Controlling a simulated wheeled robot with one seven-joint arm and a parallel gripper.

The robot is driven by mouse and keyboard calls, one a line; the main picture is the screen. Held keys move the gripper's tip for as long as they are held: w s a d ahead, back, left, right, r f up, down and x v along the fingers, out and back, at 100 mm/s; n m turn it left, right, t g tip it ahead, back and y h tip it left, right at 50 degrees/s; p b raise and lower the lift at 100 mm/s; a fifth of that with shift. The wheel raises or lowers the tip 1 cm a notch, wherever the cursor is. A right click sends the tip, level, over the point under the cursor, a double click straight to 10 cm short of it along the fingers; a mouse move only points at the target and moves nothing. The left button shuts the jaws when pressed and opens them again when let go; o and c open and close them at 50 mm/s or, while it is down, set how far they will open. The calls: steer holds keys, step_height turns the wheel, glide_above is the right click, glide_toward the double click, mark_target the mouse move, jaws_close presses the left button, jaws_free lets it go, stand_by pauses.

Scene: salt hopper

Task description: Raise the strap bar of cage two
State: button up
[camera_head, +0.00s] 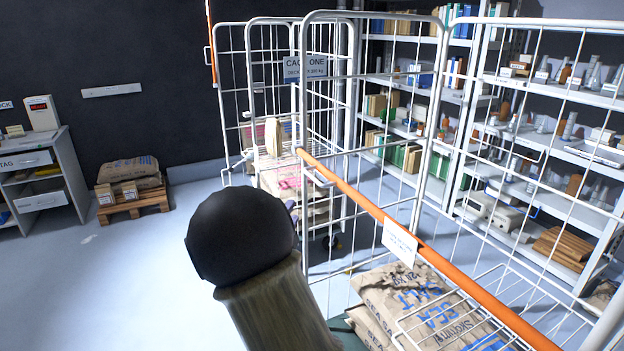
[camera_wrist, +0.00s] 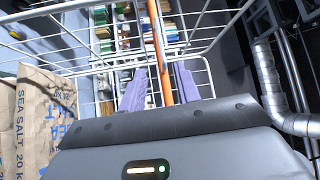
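The orange strap bar (camera_head: 370,207) of cage two lies across the cage front, sloping down to the right in the head view, with a white tag (camera_head: 400,242) on it. Cage two (camera_head: 305,75) is a white wire cage holding salt sacks (camera_head: 415,300). In the wrist view my gripper (camera_wrist: 160,67) has its two purple fingers apart. The orange bar (camera_wrist: 157,40) runs between them in the picture. I cannot tell whether it is within their reach, and no contact shows. In the head view my arm hides most of the gripper; only a bit of purple shows.
Cage one (camera_head: 232,90), with its sign (camera_head: 305,68), stands behind with sacks inside. An upright orange bar (camera_head: 210,45) shows at its left. Shelves (camera_head: 545,150) fill the right side. A pallet (camera_head: 135,203) with sacks stands at the left wall.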

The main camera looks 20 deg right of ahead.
mark_target(312, 177)
steer(key=p+x, duration=0.4)
steer(key=x, duration=1.3)
steer(key=shift+w+d+f, duration=0.1)
steer(key=shift+w, duration=0.1)
jaws_close()
